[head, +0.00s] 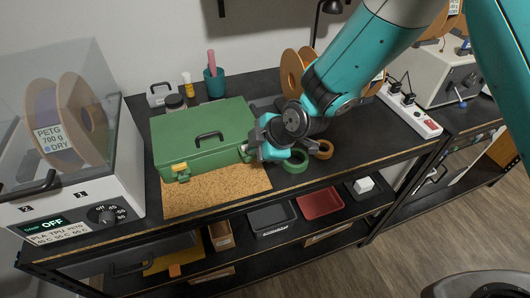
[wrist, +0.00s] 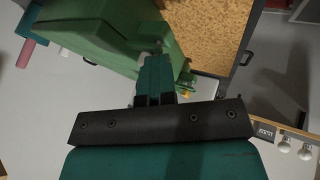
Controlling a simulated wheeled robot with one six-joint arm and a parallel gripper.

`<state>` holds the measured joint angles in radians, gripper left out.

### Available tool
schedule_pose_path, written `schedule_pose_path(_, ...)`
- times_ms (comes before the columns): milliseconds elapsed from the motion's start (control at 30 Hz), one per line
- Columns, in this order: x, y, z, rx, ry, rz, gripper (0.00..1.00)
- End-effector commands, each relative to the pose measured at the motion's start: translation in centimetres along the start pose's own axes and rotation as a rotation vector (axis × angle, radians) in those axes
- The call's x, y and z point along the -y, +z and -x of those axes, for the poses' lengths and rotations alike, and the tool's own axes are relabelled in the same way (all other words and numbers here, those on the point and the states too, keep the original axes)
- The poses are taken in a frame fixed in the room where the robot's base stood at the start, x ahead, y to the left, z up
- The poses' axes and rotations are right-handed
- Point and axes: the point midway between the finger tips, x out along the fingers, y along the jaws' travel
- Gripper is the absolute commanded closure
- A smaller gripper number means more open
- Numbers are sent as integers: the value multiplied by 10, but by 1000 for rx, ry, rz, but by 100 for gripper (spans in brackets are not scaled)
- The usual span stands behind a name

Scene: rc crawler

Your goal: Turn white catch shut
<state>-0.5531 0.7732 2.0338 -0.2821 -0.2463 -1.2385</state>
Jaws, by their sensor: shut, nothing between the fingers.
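In the wrist view the shut fingers (wrist: 156,58) reach to the case (wrist: 110,35). A small pale part (wrist: 145,56), perhaps the white catch, shows beside the fingertips and is partly hidden by them. I cannot tell how the catch is turned, or whether the fingers touch it.
The cork mat (head: 215,196) lies at the bench's front edge. A filament dryer (head: 70,190) stands close on the left. Green tape (head: 295,163) and orange tape (head: 324,150) lie right of my gripper. A teal cup (head: 214,83) stands behind the case. Trays occupy the shelf below.

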Motion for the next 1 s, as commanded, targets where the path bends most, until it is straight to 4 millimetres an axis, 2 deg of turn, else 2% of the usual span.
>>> schedule_pose_path(467,-2,0,1,-1,5,-2,100)
schedule_pose_path(1000,11,-12,0,-1,3,-2,100)
